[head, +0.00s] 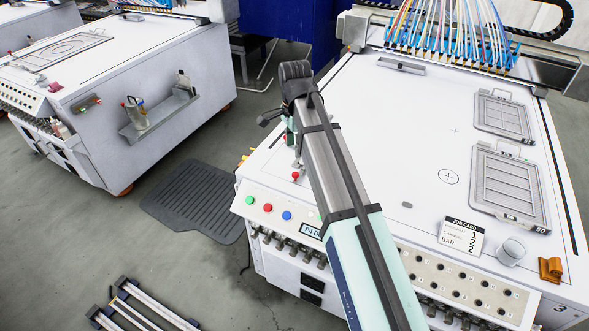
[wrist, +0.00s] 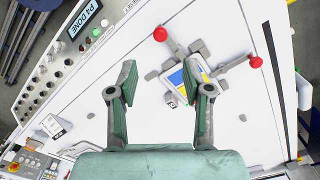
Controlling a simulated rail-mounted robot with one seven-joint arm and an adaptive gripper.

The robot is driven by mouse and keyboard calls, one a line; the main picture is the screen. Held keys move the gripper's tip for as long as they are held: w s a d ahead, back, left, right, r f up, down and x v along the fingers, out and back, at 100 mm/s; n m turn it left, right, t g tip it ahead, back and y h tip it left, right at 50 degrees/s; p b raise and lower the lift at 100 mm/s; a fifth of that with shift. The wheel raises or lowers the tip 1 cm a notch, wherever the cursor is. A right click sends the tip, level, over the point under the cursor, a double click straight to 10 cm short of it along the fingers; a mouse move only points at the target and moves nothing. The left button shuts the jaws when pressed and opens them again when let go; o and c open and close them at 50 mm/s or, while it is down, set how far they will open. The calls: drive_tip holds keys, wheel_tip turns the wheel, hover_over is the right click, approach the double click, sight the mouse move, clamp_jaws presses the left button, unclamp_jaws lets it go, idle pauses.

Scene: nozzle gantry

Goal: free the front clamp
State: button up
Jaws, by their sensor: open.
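The clamp (wrist: 186,78) shows in the wrist view as a grey-white fixture with a blue and yellow face and two levers ending in red knobs, one upper left (wrist: 160,34) and one at right (wrist: 256,62). My gripper (wrist: 165,72) is open, its two green fingers apart. In the wrist image the clamp body lies between and just beyond the fingertips; I cannot tell the height gap. In the head view my arm hides most of the clamp; one red knob (head: 295,176) shows left of it. Whether the levers are locked cannot be told.
The white machine top (head: 400,130) is mostly clear. Framed plates (head: 508,185), a job card (head: 461,236), a white cylinder (head: 511,252) and an orange-brown block (head: 550,269) lie at right. Coloured tubes (head: 450,35) run along the back. A button panel (head: 268,208) lines the front edge.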

sight(295, 174)
wheel_tip(295, 174, down, 11)
drive_tip(key=shift+r+p, duration=0.1)
drive_tip(key=shift+p, duration=0.85)
clamp_jaws()
